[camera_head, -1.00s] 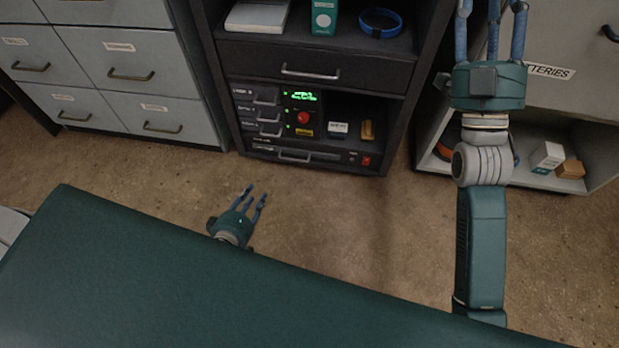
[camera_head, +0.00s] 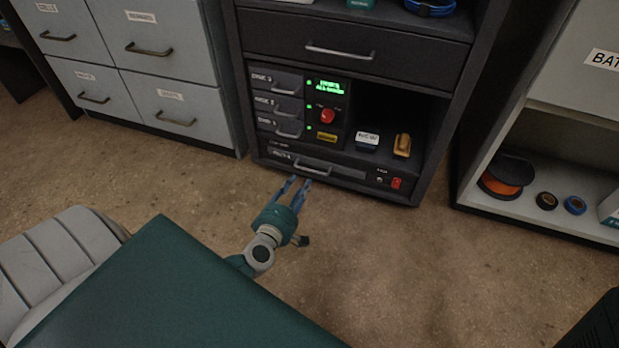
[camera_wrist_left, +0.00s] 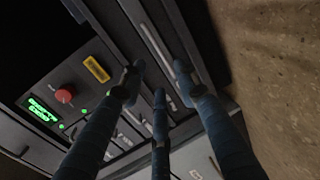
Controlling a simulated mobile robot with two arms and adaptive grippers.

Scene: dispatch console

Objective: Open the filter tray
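The filter tray (camera_head: 345,174) is the low dark drawer at the bottom of the console, with a pale bar handle (camera_head: 313,165). It looks shut, its front flush with the cabinet. My left gripper (camera_head: 298,184) is just in front of and below the handle's left part, fingers pointing at the tray. In the left wrist view, the blue fingers (camera_wrist_left: 160,88) are spread and appear empty, with a pale bar (camera_wrist_left: 157,48) on the dark front just beyond them. I cannot tell whether they touch it. My right gripper is out of view.
Above the tray are small drive drawers (camera_head: 275,104), a red button (camera_head: 327,115) and a green display (camera_head: 326,88). A red switch (camera_head: 396,183) sits at the tray's right. Grey file drawers (camera_head: 178,105) stand left, an open shelf (camera_head: 545,205) right. The floor in front is clear.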

